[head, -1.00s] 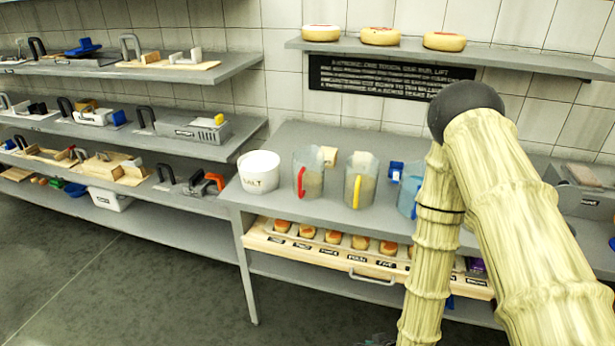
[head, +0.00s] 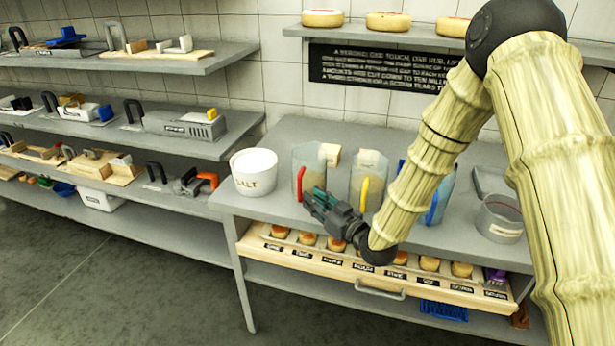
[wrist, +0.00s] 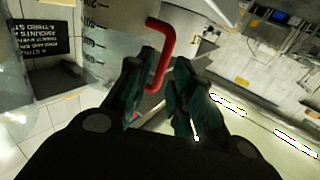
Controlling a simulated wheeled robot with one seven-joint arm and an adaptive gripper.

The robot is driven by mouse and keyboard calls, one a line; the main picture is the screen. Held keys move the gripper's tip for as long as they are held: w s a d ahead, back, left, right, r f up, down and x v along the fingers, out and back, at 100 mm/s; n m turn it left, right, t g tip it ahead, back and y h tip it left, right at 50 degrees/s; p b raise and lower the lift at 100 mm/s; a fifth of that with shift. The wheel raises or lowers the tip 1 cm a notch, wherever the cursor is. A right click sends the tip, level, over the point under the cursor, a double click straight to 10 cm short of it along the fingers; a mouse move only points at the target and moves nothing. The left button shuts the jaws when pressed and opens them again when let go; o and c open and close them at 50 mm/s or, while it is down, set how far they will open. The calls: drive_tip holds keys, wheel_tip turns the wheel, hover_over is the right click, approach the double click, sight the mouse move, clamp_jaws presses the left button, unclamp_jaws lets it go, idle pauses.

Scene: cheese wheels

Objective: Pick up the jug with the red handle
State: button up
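The jug with the red handle (head: 311,160) is a clear measuring jug standing on the table between the salt tub and another jug. Its red handle (head: 300,183) faces the front. My gripper (head: 314,196) is in front of the jug, just right of the handle in the head view. In the wrist view the jug (wrist: 104,40) fills the upper left with its scale marks, and the red handle (wrist: 166,38) shows at the gap between my two teal fingers. The fingers are apart and nothing is gripped. Whether they touch the handle I cannot tell.
A white salt tub (head: 254,172) stands left of the jug. A jug with a yellow handle (head: 364,192) stands close on its right, and a blue-handled jug (head: 438,192) is partly behind my arm. A drawer of small cheeses (head: 296,262) sticks out below.

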sight(301, 189)
drive_tip(key=shift+w+a, duration=0.35)
drive_tip(key=shift+w, duration=0.1)
drive_tip(key=x, duration=0.1)
drive_tip(key=p+x, duration=0.1)
drive_tip(key=x, duration=0.1)
drive_tip(key=p+x, duration=0.1)
drive_tip(key=shift+a+r, duration=0.35)
drive_tip(key=shift+a, duration=0.05)
drive_tip(key=shift+w+a, duration=0.15)
drive_tip(key=shift+w, duration=0.15)
clamp_jaws()
